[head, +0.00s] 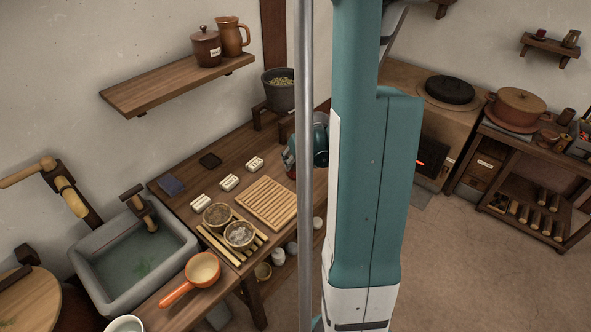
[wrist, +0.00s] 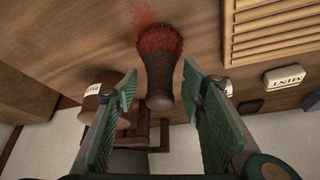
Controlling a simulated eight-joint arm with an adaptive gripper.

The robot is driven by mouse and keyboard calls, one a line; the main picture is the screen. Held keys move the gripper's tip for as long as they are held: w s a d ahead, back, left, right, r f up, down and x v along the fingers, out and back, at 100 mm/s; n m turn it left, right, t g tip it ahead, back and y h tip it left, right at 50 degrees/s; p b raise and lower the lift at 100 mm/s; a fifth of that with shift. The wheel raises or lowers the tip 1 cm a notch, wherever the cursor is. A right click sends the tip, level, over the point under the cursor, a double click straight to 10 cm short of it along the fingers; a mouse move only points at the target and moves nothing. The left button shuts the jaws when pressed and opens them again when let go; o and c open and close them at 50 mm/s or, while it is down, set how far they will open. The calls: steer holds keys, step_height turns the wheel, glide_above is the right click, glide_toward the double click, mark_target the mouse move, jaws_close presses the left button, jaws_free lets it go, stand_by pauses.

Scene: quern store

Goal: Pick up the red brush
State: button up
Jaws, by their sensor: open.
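The red brush (wrist: 158,62) shows in the wrist view, with red bristles at the top and a dark, rounded handle toward the bottom. It lies at the wooden table's surface, with red powder beside its bristles. My gripper (wrist: 160,84) is open, with one green-padded finger on each side of the brush's handle in the picture. Gaps show between the handle and both pads, and I cannot tell how deep the handle is between them. In the head view my arm hides the brush and the fingertips.
A labelled pot (wrist: 98,88) is beside the left finger in the wrist view. A slatted rack (wrist: 275,28) and white labelled blocks (wrist: 285,77) are to the right. In the head view, bowls (head: 239,234), an orange-handled pan (head: 203,268) and a sink (head: 103,280) are nearer.

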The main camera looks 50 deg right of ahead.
steer(key=shift+c, duration=0.4)
steer(key=c, duration=0.9)
steer(key=shift+r, duration=0.1)
steer(key=shift+r+p, duration=1.35)
steer(key=shift+r, duration=3.55)
